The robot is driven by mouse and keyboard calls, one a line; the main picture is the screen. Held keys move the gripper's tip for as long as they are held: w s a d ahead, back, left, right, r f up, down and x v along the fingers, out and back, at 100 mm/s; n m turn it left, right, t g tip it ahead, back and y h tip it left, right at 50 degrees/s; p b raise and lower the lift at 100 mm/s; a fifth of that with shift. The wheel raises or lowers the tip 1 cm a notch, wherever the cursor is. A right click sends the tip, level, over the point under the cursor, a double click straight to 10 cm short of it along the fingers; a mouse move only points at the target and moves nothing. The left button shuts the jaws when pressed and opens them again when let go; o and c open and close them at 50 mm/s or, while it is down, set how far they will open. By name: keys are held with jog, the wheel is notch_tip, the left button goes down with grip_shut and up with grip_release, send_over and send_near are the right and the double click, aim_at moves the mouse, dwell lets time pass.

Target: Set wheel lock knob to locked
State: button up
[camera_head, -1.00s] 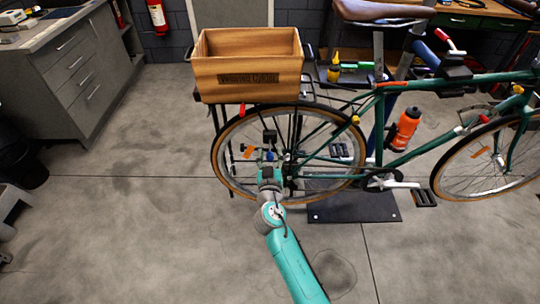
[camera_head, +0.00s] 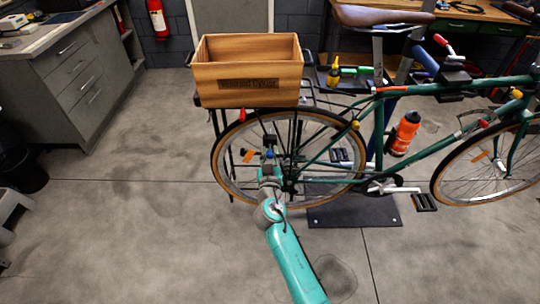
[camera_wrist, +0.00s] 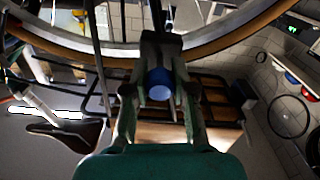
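A small blue knob (camera_head: 269,154), which I take for the wheel lock knob, sits in front of the rear wheel near its hub, below a black block. My gripper (camera_head: 269,166) is right at it, reaching up from below in the head view. In the wrist view the round end of the blue knob (camera_wrist: 159,83) shows between the two fingers of my gripper (camera_wrist: 160,92), one on each side. The fingers look spread, with gaps beside the knob; contact cannot be made out. The knob's setting cannot be read.
The rear wheel (camera_head: 222,174) and its spokes are close around my gripper. A wooden crate (camera_head: 248,83) sits above on the rear rack. A dark stand plate (camera_head: 355,212) lies on the floor to the right.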

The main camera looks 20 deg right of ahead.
jog(key=o, duration=0.4)
jog(key=v, duration=1.2)
jog(key=shift+c, duration=0.4)
